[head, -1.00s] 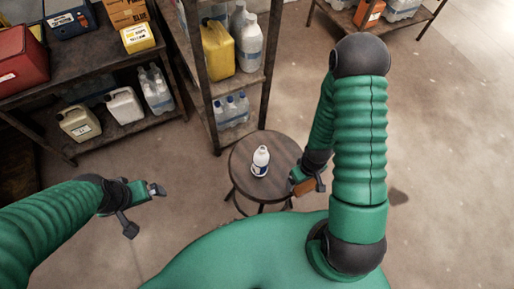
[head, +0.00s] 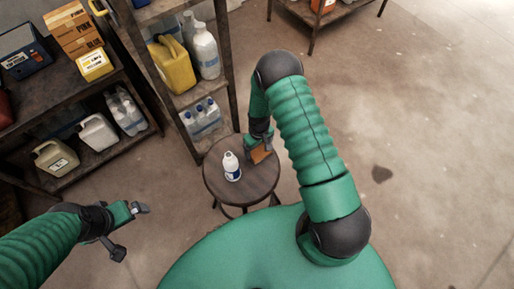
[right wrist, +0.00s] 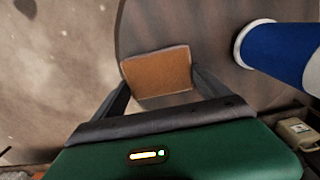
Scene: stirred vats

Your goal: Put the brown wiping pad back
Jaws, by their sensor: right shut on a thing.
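The brown wiping pad (head: 261,153) is at the right part of the round stool (head: 230,190) top in the head view. My right gripper (head: 257,146) is shut on the pad. In the right wrist view the pad (right wrist: 158,72) sits between the two fingers, over the edge of the stool top; I cannot tell whether it touches the surface. My left gripper (head: 126,232) is over the floor at lower left, empty, its fingers apart.
A white bottle (head: 232,167) with a blue label stands on the stool, left of the pad, and shows large in the right wrist view (right wrist: 270,48). Shelves with jugs (head: 175,63) and bottles stand behind and to the left.

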